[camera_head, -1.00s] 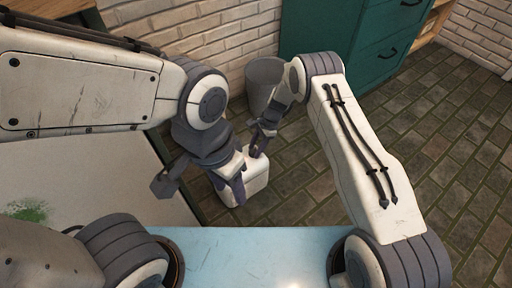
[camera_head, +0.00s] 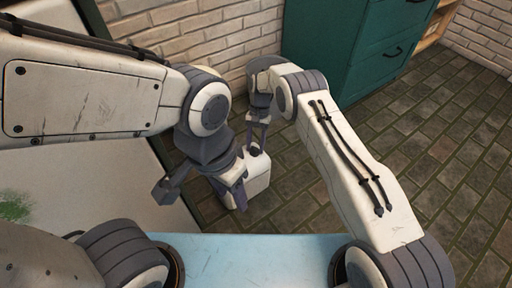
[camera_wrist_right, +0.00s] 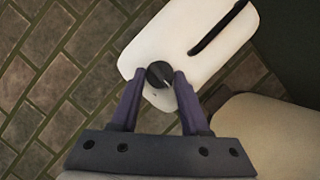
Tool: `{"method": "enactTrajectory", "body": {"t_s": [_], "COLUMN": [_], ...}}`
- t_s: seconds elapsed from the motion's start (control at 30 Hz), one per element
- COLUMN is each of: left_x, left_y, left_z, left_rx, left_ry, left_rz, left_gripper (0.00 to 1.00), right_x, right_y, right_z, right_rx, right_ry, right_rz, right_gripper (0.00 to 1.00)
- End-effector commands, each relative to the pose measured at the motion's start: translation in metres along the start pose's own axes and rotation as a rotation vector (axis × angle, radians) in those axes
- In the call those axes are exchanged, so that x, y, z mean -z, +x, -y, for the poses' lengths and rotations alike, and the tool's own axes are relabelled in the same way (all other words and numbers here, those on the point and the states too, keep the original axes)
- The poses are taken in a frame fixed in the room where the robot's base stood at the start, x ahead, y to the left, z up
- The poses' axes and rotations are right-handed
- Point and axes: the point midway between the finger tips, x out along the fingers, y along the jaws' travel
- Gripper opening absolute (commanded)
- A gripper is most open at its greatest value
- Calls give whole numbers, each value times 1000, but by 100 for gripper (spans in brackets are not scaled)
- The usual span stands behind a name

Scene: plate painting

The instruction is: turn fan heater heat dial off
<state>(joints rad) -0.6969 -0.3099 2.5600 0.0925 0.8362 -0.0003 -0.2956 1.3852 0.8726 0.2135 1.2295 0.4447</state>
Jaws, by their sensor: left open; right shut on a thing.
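The fan heater (camera_head: 259,181) is a small white box on the brick floor, partly hidden by my left gripper. In the right wrist view its white top (camera_wrist_right: 205,25) has a dark slot, and a round black heat dial (camera_wrist_right: 159,74) with a light pointer mark sits near the edge. My right gripper (camera_wrist_right: 160,80) is shut on the dial, one finger on each side; it also shows above the heater in the head view (camera_head: 257,146). My left gripper (camera_head: 237,188) is open and empty, in front of the heater in the head view.
A teal drawer cabinet (camera_head: 345,50) stands behind, by the white brick wall (camera_head: 200,35). A light blue surface (camera_head: 250,258) lies in front. The floor (camera_head: 430,140) to the right is clear.

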Motion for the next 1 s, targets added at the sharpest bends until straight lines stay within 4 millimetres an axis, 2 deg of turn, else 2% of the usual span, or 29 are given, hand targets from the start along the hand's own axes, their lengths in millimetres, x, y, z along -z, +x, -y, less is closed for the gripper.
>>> {"method": "enactTrajectory", "body": {"t_s": [0.3,0.8,0.83,0.87,0.9,1.0], "left_x": [0,0,0,0,0,0], "left_y": [6,7,7,7,7,7], "left_z": [0,0,0,0,0,0], "left_rx": [0,0,0,0,0,0], "left_ry": [0,0,0,0,0,0], "left_rz": [0,0,0,0,0,0], "left_gripper": [50,50,50,50,50,50], "right_x": [-1,-2,-2,-1,-1,-1], "right_y": [1,1,1,1,1,1], "right_z": [2,1,1,1,1,1], "right_rx": [-38,-45,-45,-45,-45,-44], "right_ry": [-93,-107,-107,-107,-106,-106], "right_rz": [3,5,5,5,5,4], "right_gripper": [0,0,57,68,75,75]}}
